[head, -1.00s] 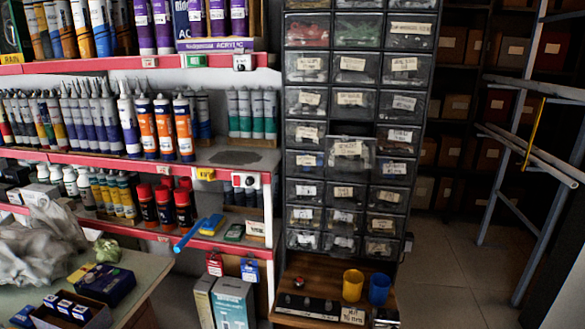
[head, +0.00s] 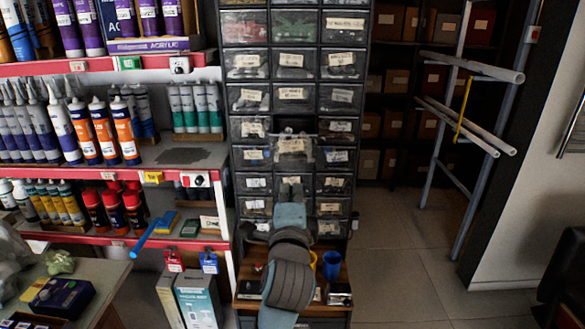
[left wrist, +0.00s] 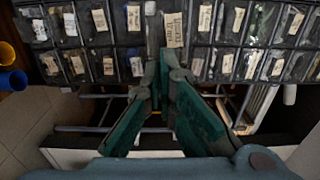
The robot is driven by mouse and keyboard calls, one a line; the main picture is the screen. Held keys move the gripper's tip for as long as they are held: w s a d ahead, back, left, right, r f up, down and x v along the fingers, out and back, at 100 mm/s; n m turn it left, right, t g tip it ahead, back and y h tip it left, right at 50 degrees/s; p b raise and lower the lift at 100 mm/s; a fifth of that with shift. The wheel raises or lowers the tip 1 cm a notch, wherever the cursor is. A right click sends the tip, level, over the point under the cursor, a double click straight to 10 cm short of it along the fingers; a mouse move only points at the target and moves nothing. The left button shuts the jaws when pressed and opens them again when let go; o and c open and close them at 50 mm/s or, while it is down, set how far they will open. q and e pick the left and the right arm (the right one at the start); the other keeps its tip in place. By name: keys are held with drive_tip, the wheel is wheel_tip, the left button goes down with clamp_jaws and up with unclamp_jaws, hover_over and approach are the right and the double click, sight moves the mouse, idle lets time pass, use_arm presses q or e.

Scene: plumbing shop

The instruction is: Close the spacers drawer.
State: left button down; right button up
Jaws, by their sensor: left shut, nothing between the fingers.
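The spacers drawer (head: 294,148) appears to be the one pulled out of the middle column of the small-parts cabinet. It stands forward of the other drawer fronts, with a dark gap above it. Its label text is too small to read surely. In the left wrist view, its pale label (left wrist: 173,30) shows just beyond the fingers. My left gripper (head: 291,184) is shut and empty, just below and in front of this drawer. It also shows in the left wrist view (left wrist: 168,62). Whether it touches the drawer front cannot be told. My right gripper is not in view.
Closed labelled drawers surround the open one. A wooden ledge (head: 247,287) with a blue cup (head: 332,265) lies below the cabinet. Shelves of tubes and cans stand at the left. A pipe rack (head: 440,140) stands at the right, with clear floor (head: 400,270) in front.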

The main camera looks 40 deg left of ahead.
sight(293, 162)
use_arm(q)
drive_tip(key=x, duration=1.2)
drive_tip(key=shift+f, duration=0.15)
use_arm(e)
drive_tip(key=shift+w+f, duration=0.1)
